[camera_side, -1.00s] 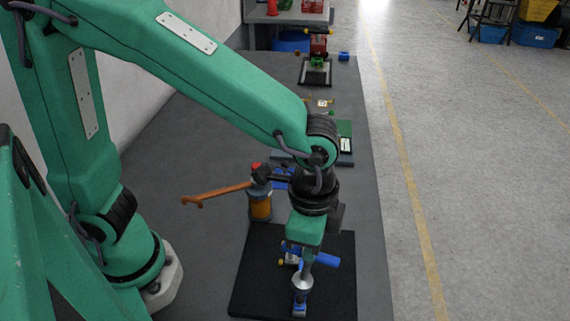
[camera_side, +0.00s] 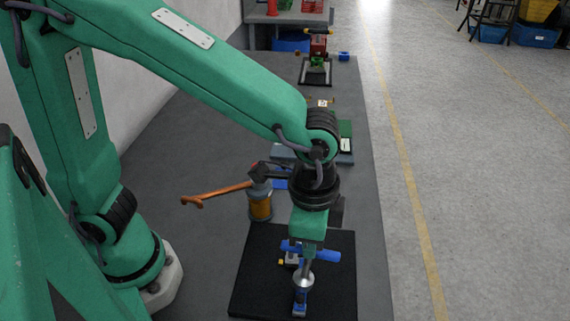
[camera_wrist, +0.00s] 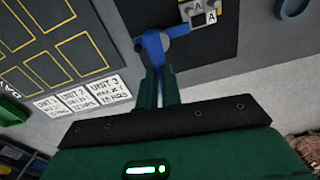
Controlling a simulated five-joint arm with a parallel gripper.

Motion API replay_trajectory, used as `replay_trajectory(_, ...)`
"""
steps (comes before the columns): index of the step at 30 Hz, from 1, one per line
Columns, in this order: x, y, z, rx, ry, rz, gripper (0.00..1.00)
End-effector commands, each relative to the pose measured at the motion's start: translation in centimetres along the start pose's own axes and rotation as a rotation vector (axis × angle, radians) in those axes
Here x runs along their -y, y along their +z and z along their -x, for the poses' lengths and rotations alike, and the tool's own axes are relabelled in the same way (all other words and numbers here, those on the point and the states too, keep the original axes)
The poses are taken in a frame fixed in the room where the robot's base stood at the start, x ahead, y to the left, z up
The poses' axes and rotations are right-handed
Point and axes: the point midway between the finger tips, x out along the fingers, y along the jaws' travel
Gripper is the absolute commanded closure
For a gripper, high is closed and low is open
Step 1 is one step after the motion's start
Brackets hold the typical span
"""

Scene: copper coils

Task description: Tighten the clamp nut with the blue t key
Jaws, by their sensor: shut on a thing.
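My gripper (camera_side: 308,240) points down over the black mat and is shut on the blue T key, whose crossbar (camera_side: 325,254) lies between the fingers. The metal shank (camera_side: 305,270) runs down to a silver round piece (camera_side: 303,281) on top of a small blue clamp body (camera_side: 300,302). The clamp nut itself is hidden, and I cannot tell whether the key is seated on it. In the wrist view, the fingers (camera_wrist: 160,88) close around blue material, with a blue part (camera_wrist: 153,42) beyond them.
A small white and yellow piece (camera_side: 290,261) sits behind the key. Other fixtures stand farther back. Labelled unit cards (camera_wrist: 75,100) show in the wrist view.

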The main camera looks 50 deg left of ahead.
Motion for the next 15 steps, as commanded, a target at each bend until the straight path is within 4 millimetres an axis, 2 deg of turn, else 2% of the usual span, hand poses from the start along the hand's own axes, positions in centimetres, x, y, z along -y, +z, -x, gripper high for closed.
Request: replay_trajectory(15,0.0,-0.1,1.9,-0.004,-0.001,0.0,1.0)
